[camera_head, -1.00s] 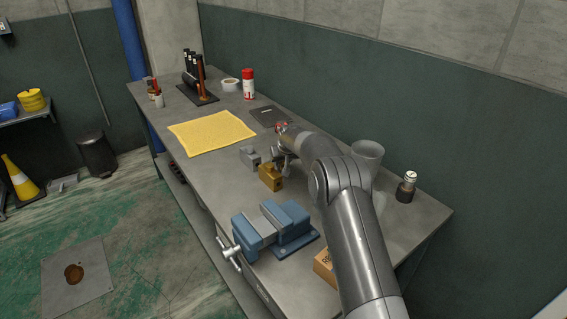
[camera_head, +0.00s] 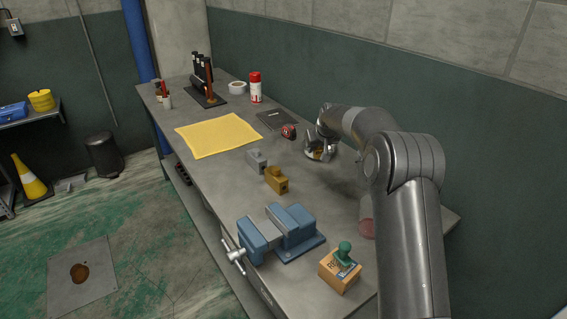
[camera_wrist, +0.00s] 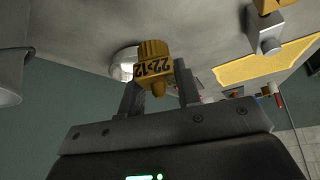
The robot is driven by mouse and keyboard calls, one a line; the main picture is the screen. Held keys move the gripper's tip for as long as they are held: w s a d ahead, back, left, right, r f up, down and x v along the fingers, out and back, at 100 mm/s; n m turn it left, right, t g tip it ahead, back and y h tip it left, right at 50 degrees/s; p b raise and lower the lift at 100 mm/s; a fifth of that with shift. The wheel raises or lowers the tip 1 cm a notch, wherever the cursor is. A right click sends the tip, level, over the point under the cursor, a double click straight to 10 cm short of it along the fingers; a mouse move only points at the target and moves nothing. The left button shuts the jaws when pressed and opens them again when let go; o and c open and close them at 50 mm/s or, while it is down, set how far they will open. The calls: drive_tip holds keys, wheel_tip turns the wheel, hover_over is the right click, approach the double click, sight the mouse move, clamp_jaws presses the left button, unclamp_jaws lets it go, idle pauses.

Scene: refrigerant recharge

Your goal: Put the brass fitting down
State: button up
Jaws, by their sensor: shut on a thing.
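A brass fitting (camera_wrist: 153,65) marked "22>12" is between the two fingers of my gripper (camera_wrist: 158,92) in the wrist view. My gripper is shut on it. In the head view my gripper (camera_head: 318,153) is over the back part of the workbench (camera_head: 220,185), right of the blocks. Only a little of the fitting shows there. A round white thing (camera_wrist: 124,62) shows behind the fitting in the wrist view; I cannot tell whether they touch.
A brass block (camera_head: 277,181) and a grey block (camera_head: 257,160) stand left of my gripper. A yellow cloth (camera_head: 218,136) lies beyond. A blue vise (camera_head: 275,232) and a box with a green-handled thing (camera_head: 341,272) are nearer. A red round thing (camera_head: 288,131) lies behind.

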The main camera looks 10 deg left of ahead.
drive_tip(key=s+a+n+g+y, duration=0.1)
drive_tip(key=s+a+n, duration=0.1)
drive_tip(key=s+a, duration=0.5)
drive_tip(key=s+a+n+y, duration=0.15)
drive_tip(key=s+a, duration=0.25)
drive_tip(key=a, duration=0.5)
hover_over(231, 187)
drive_tip(key=s+d, duration=0.1)
drive_tip(key=d, duration=0.1)
drive_tip(key=shift+n+h, duration=0.25)
drive_tip(key=shift+n, duration=0.1)
drive_tip(key=f, duration=0.6)
drive_tip(key=shift+s, duration=0.2)
drive_tip(key=shift+a+f, duration=0.35)
drive_tip(key=shift+a, duration=0.05)
drive_tip(key=shift+f, duration=1.95)
drive_tip(key=shift+f, duration=0.15)
drive_tip(key=o, duration=1)
